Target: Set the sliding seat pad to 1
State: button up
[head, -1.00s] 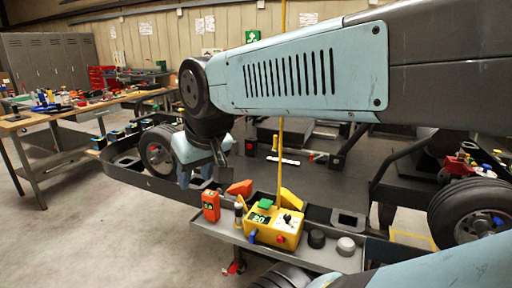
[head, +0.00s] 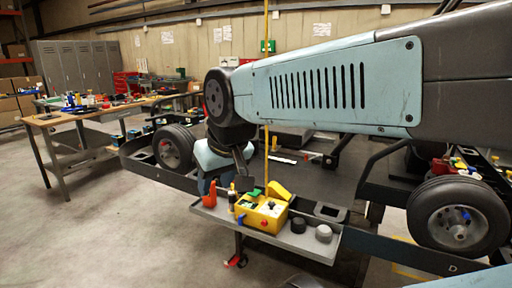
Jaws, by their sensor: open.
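I cannot make out a sliding seat pad or its number marks for certain; my arm covers much of the kart's middle. The kart (head: 310,168) has a dark flat floor, with a white strip (head: 283,160) lying on it beyond my arm. My gripper (head: 244,184) points down at the near side of the kart, above and behind the left part of a grey tray. Its jaws are open, and I see nothing between them. Its far side is hidden by my wrist.
A thin yellow vertical line rises behind the box. A big wheel (head: 460,216) stands at right, a workbench (head: 84,118) at left. The floor at front left is clear.

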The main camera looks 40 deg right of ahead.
aim_at(293, 139)
jog(key=z, duration=0.15)
jog(key=i, duration=0.9)
jog(key=u, duration=0.05)
